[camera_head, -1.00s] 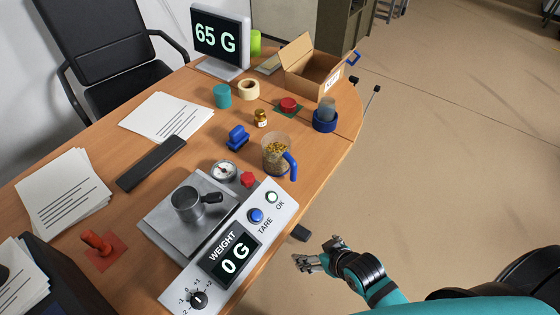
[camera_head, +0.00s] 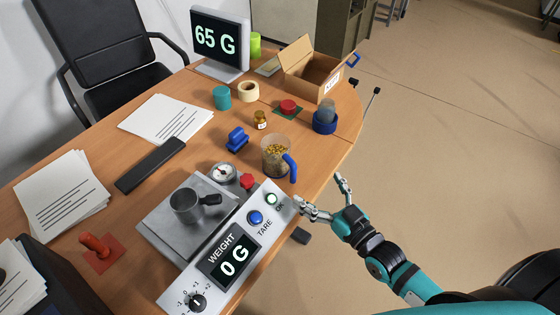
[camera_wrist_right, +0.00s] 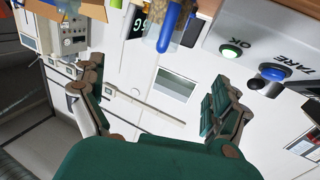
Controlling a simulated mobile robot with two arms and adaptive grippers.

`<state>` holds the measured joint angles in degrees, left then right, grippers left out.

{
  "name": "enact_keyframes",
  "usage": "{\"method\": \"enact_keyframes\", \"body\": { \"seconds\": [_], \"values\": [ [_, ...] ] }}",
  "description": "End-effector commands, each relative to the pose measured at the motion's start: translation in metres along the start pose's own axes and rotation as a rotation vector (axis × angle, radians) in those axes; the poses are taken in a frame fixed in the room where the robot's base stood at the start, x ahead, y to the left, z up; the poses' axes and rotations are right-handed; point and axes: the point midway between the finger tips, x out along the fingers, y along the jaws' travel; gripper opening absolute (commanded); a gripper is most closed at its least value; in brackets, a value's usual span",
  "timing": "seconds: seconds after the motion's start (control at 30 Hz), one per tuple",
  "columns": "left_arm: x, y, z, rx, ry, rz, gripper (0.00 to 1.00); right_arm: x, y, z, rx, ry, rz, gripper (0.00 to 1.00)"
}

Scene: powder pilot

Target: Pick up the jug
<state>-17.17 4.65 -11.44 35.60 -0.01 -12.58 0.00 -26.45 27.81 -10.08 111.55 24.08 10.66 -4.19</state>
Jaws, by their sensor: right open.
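The jug (camera_head: 273,157) is a clear container with yellow-brown grains inside and a blue handle (camera_head: 291,167) facing the right edge of the table. It stands upright on the table beyond the scale's OK button. My right gripper (camera_head: 322,191) is open and empty, just off the table edge, in front of and to the right of the jug, not touching it. In the right wrist view the open fingers (camera_wrist_right: 158,100) are spread wide, and the blue handle (camera_wrist_right: 170,27) shows beyond them near the top. My left gripper is not in view.
The scale (camera_head: 236,255) reads 0 G and carries a small metal cup (camera_head: 189,206).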

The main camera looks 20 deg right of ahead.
Motion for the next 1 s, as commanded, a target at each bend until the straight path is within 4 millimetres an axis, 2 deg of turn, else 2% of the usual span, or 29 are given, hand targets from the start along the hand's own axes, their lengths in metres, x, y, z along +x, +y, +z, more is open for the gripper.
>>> {"method": "enact_keyframes", "body": {
  "seconds": [0.4, 0.5, 0.73, 1.0],
  "values": [
    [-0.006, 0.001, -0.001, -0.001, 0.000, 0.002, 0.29, 0.087, 0.000, -0.003, -0.001, 0.004, 0.000, 1.00],
    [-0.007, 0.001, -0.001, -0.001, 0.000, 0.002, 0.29, 0.100, 0.000, -0.002, 0.000, 0.003, 0.000, 1.00],
    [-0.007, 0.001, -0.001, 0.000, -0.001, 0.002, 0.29, 0.115, 0.000, -0.001, 0.001, 0.001, 0.000, 1.00],
    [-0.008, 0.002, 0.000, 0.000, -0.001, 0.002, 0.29, 0.157, 0.000, -0.001, 0.000, 0.002, 0.000, 1.00]
  ]
}}
